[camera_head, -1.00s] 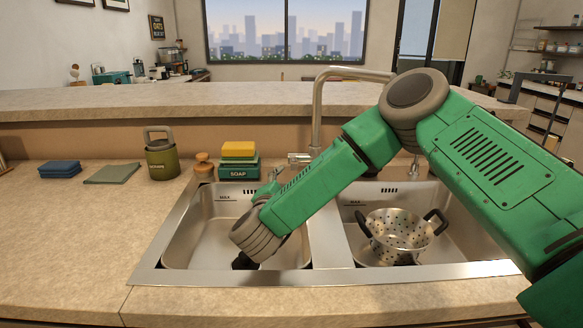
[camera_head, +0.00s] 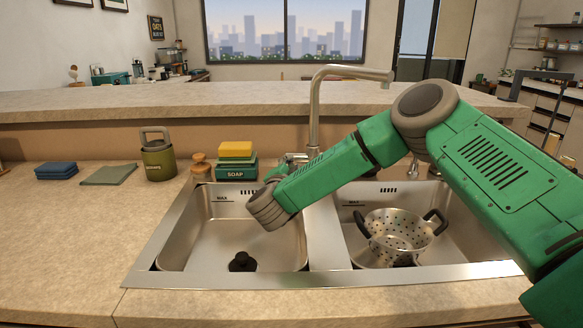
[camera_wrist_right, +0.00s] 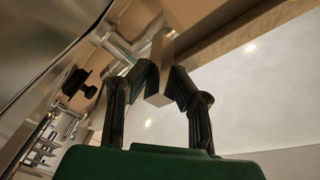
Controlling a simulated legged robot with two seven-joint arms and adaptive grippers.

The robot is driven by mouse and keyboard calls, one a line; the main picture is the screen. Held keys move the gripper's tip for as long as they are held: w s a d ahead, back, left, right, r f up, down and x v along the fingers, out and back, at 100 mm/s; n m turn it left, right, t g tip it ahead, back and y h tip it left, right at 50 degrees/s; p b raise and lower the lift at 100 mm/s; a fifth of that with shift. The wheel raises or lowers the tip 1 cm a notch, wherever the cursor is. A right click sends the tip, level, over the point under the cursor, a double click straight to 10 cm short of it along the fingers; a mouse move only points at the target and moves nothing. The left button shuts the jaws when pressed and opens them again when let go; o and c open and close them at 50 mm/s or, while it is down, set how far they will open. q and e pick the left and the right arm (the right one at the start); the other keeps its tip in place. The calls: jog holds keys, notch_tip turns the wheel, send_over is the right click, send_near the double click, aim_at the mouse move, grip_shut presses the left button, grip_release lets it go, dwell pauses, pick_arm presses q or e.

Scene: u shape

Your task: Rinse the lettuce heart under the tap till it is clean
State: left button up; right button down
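No lettuce heart shows in either view. The metal tap (camera_head: 316,115) stands behind the divider between two basins, its spout reaching right; I see no water running from it. My right arm crosses from the right, and its wrist is above the back of the left basin (camera_head: 205,230). The right gripper is mostly hidden behind the wrist, close to the tap's base. In the right wrist view, its fingers (camera_wrist_right: 162,78) are apart, with a grey metal bar (camera_wrist_right: 158,88) between them that looks like the tap's lever; firm contact cannot be told. My left gripper is not in view.
A steel colander (camera_head: 397,236) sits in the right basin. A black plug (camera_head: 242,262) lies in the left basin. A soap box (camera_head: 236,170) with a yellow sponge (camera_head: 235,149) stands behind it. A green canister (camera_head: 158,160) and folded cloths (camera_head: 108,175) are left.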

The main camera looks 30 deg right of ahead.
jog(key=shift+p, duration=0.4)
jog(key=r+g+y+p, duration=0.1)
jog(key=p, duration=0.2)
jog(key=shift+w+r, duration=0.1)
jog(key=shift+r, duration=0.2)
jog(key=shift+d+n+g+p, duration=0.15)
jog(key=shift+n+g+p, duration=0.2)
jog(key=shift+p, duration=0.3)
jog(key=shift+f, duration=0.1)
jog(key=c, duration=1.5)
grip_release()
jog(key=shift+o, duration=0.2)
